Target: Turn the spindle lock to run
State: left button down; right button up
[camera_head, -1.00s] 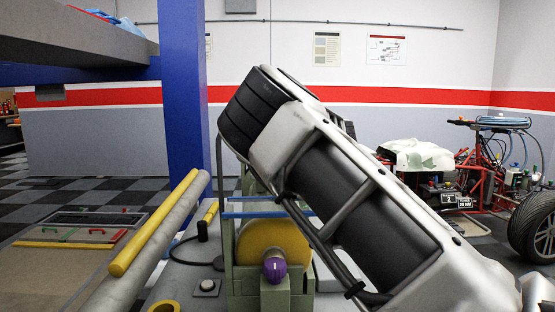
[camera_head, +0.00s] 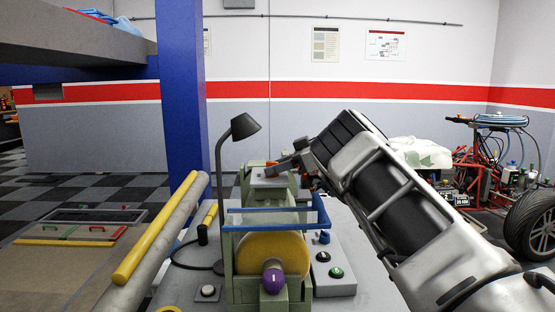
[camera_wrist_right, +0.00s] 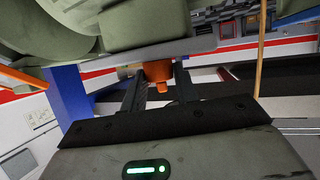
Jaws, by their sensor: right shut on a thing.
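An orange knob (camera_wrist_right: 158,72), which looks like the spindle lock, sits under the edge of a grey-green machine body in the right wrist view. My right gripper (camera_wrist_right: 158,88) has its two dark fingers on either side of the knob and is shut on it. In the head view the right gripper (camera_head: 303,170) reaches from the right to the back of the green machine (camera_head: 243,290). Only small orange patches show there, so the knob's setting cannot be read. My left gripper is not in view.
A yellow wheel (camera_head: 256,251) with a purple knob (camera_head: 274,281) faces me on the machine, below a blue bar frame (camera_head: 262,227). A black lamp (camera_head: 243,127) stands left of the gripper. A control box (camera_head: 337,288) with buttons is at right. A blue post (camera_head: 182,95) rises at left.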

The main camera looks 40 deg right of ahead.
jog(key=shift+d+n+y+p, duration=0.1)
jog(key=shift+n+y+p, duration=0.2)
dwell(0.4)
jog(key=o, duration=1)
jog(key=shift+c, duration=0.2)
jog(key=v, duration=1.6)
jog(key=shift+w, duration=0.15)
jog(key=shift+d+r, duration=0.1)
jog(key=shift+r, duration=0.05)
